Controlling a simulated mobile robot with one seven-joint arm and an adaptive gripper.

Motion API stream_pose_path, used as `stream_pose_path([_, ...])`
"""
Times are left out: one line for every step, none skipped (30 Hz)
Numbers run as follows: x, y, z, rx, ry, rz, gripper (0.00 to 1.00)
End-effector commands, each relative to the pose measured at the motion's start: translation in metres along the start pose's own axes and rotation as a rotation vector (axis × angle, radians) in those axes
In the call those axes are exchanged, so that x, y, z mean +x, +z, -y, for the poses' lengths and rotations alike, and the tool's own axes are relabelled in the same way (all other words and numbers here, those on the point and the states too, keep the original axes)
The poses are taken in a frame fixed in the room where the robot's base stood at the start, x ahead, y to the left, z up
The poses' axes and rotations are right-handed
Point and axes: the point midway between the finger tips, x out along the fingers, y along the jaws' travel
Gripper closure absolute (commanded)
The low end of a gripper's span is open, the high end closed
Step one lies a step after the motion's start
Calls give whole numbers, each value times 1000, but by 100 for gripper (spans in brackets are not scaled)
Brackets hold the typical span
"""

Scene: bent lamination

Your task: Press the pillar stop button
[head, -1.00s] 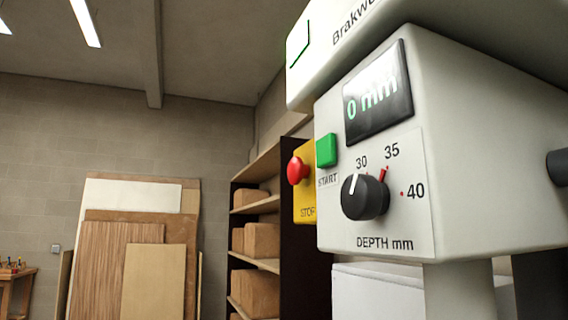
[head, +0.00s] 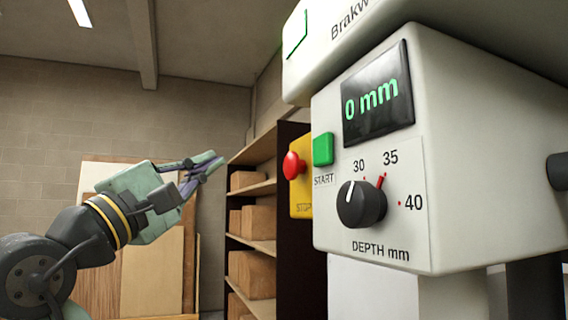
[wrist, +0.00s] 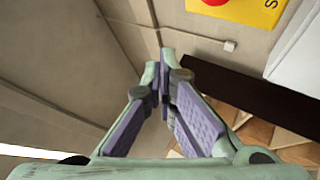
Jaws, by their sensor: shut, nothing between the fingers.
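The red stop button (head: 293,165) sits on a yellow plate (head: 301,198) marked STOP, at the left side of the white machine head (head: 480,150). In the wrist view the red button (wrist: 214,2) and yellow plate (wrist: 252,10) are cut off by the top edge. My gripper (head: 214,162) is shut and empty, left of the button in the head view and apart from it. In the wrist view its fingertips (wrist: 160,68) come together below and left of the yellow plate.
A green START button (head: 323,149), a depth dial (head: 361,204) and a display (head: 378,95) reading 0 mm are on the machine's front. A dark-sided shelf (head: 290,262) with wooden blocks stands behind. Boards (head: 150,280) lean on the back wall.

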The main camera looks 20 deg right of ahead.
Motion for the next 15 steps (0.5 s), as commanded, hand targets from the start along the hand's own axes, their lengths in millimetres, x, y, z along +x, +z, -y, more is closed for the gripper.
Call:
stream_pose_path([0, 0, 0, 0, 0, -1, 100])
stream_pose_path([0, 0, 0, 1, 0, -1, 100])
stream_pose_path([0, -1, 0, 1, 1, -2, 100])
stream_pose_path([0, -1, 0, 2, 1, -2, 100])
stream_pose_path([0, -1, 0, 2, 1, -3, 100])
stream_pose_path([0, -1, 0, 2, 1, -3, 100])
stream_pose_path([0, -1, 0, 2, 1, -3, 100])
stream_pose_path([0, 0, 1, 3, 1, -3, 100])
stream_pose_path([2, 0, 2, 3, 1, -3, 100])
stream_pose_path([3, 1, 3, 3, 1, -3, 100])
stream_pose_path([4, 2, 4, 3, 1, -3, 100])
stream_pose_path([7, 4, 6, 4, 1, -3, 100])
stream_pose_path([9, 5, 7, 4, 1, -3, 100])
stream_pose_path([11, 7, 9, 3, 1, -2, 100])
stream_pose_path([15, 10, 12, 3, 1, -2, 100])
